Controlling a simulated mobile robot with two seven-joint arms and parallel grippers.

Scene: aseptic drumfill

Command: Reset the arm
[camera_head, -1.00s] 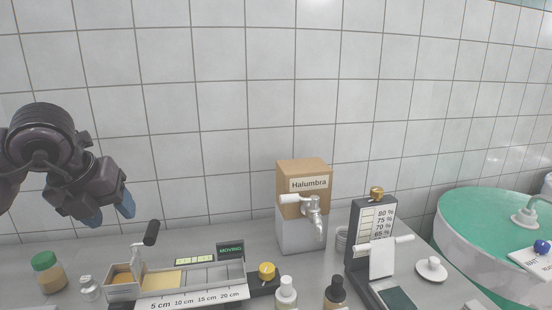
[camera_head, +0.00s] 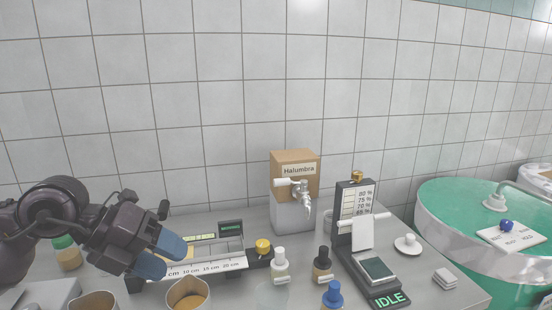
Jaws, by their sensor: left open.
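My left gripper (camera_head: 164,257) is at the lower left in the head view, with two blue fingertips spread apart and nothing between them. It is above the bench, in front of the ruler-marked tray device (camera_head: 207,266), and hides that device's left part. A tan cup with orange-brown contents (camera_head: 188,293) stands just below and right of the fingertips. My right gripper does not show.
A box labelled Halumbra with a tap (camera_head: 295,163) stands at the back. A percent-scale device reading IDLE (camera_head: 388,299) is right of it. Bottles with white (camera_head: 279,254), black (camera_head: 322,253) and blue (camera_head: 334,287) caps stand in front.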

